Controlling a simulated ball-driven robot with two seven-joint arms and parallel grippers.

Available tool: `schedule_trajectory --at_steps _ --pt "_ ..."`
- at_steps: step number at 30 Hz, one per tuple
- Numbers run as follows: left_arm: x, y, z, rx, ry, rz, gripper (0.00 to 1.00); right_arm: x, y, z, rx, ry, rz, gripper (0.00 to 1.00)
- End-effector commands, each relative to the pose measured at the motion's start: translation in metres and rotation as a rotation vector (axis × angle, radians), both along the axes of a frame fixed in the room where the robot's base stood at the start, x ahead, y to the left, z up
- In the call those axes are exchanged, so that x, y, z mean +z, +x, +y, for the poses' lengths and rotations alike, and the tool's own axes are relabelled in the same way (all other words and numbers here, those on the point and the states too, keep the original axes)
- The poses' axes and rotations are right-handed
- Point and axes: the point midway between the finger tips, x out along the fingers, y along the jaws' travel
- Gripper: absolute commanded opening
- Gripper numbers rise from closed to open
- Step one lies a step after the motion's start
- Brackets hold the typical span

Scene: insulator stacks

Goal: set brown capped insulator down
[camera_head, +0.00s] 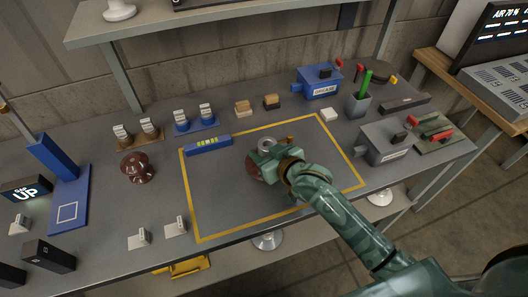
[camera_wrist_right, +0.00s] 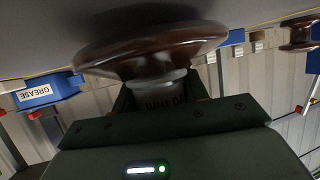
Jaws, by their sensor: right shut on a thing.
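The brown capped insulator (camera_wrist_right: 150,48) fills the upper middle of the right wrist view, with its wide glossy disc toward the grey table surface. My right gripper (camera_wrist_right: 160,100) is shut on its pale neck or cap, which bears partly hidden lettering. In the head view, my right gripper (camera_head: 275,162) is over the yellow-outlined area (camera_head: 215,205) and hides most of the held insulator; a brown edge (camera_head: 254,170) shows beside it. I cannot tell whether the disc touches the table. My left gripper is not in view.
Another brown insulator (camera_head: 138,168) stands left of the outlined area. A blue labelled bar (camera_head: 208,146) lies at the outline's back left edge. The outlined area's left part is clear.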

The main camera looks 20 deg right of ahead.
Motion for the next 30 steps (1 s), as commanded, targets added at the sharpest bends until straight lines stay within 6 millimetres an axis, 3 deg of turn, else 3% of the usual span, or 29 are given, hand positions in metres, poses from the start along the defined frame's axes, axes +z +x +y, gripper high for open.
schedule_trajectory --at_steps 5,21,22,23,24,30 --pt "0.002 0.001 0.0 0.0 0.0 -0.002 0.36 0.005 0.001 0.0 0.0 0.002 -0.007 0.0" --pt "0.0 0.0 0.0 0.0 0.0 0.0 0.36 -0.011 -0.001 0.0 0.0 0.002 0.002 0.0" --pt "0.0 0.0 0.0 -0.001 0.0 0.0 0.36 -0.014 -0.002 0.0 0.001 -0.001 0.008 0.52" --pt "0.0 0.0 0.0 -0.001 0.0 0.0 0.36 -0.015 -0.002 0.0 0.001 -0.001 0.009 0.6" --pt "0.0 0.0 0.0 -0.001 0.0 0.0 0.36 -0.015 -0.002 0.0 0.001 -0.001 0.009 0.66" --pt "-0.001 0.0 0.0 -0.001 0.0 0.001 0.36 -0.017 -0.003 0.001 0.002 -0.001 0.012 0.66"
